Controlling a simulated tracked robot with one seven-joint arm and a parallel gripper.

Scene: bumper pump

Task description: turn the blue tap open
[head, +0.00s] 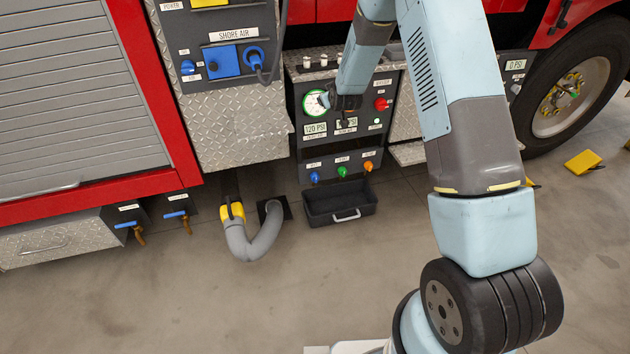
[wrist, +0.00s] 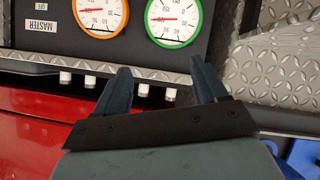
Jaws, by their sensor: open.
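A row of three small taps is on the lower edge of the dark pump panel (head: 293,150): a blue tap (head: 314,177) at left, a green one (head: 342,171) and an orange one (head: 368,166). My gripper (head: 325,99) is in front of the upper panel, beside the green-ringed gauge (head: 314,103) and above the blue tap, apart from it. In the wrist view my gripper (wrist: 160,73) is open with nothing between its fingers. The blue tap cannot be made out in the wrist view; gauges and several white knobs (wrist: 90,81) show there.
A black tray (head: 340,221) is on the floor below the taps. A grey hose with a yellow collar (head: 232,212) is to its left. Two blue-handled valves (head: 127,225) (head: 176,214) are farther left. A red knob (head: 381,104) is right of my gripper. Floor in front is clear.

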